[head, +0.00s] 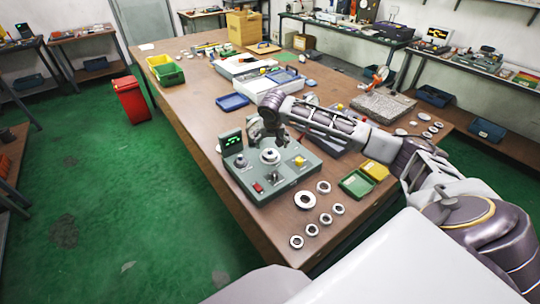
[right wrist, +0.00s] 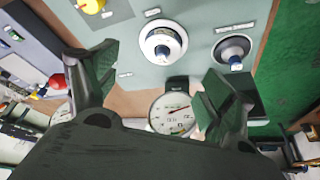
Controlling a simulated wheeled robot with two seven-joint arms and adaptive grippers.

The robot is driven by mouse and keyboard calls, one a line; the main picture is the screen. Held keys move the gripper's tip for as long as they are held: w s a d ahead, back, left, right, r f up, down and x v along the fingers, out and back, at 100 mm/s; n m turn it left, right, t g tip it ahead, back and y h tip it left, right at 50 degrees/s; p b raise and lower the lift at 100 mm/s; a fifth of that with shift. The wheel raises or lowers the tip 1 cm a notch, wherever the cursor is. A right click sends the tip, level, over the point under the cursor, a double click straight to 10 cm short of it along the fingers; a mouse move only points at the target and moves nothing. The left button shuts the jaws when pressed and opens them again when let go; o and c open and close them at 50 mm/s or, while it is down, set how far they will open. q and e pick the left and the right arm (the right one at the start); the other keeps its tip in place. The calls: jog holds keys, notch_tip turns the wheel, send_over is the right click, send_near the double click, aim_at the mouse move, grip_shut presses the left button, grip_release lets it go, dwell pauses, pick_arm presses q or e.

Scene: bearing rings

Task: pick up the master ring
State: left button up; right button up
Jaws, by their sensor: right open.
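A grey-green gauge station (head: 283,182) stands on the near part of the table. A pale ring (head: 270,156) sits around its centre post; it also shows in the right wrist view (right wrist: 150,46). A darker grey round piece (head: 240,161) sits to its left on the station, also in the right wrist view (right wrist: 228,55). No readable label tells which ring is the master. My right gripper (head: 265,138) is open and empty, above the back of the station near the pale ring. In the right wrist view its fingers (right wrist: 160,68) are spread, with the pale ring beyond them. My left gripper is not in view.
Several loose rings (head: 305,200) lie on the table right of the station. A green bin (head: 355,184) and a yellow bin (head: 375,170) stand further right. The station has a small display (head: 232,142) and a yellow knob (head: 299,161). A blue tray (head: 232,102) lies behind. A round dial (right wrist: 172,113) shows in the right wrist view.

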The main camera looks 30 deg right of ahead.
aim_at(270, 150)
jog(key=shift+x, duration=2.55)
jog(key=shift+f, duration=0.1)
jog(key=shift+w+x, duration=0.15)
jog(key=shift+x, duration=0.7)
jog(key=shift+w+x, duration=0.15)
jog(key=shift+x, duration=0.7)
jog(key=shift+w+d+f, duration=0.1)
jog(key=shift+w+f, duration=0.15)
jog(key=shift+f, duration=0.45)
jog(key=shift+c, duration=0.2)
jog(key=c, duration=1.5)
jog(key=shift+r, duration=0.1)
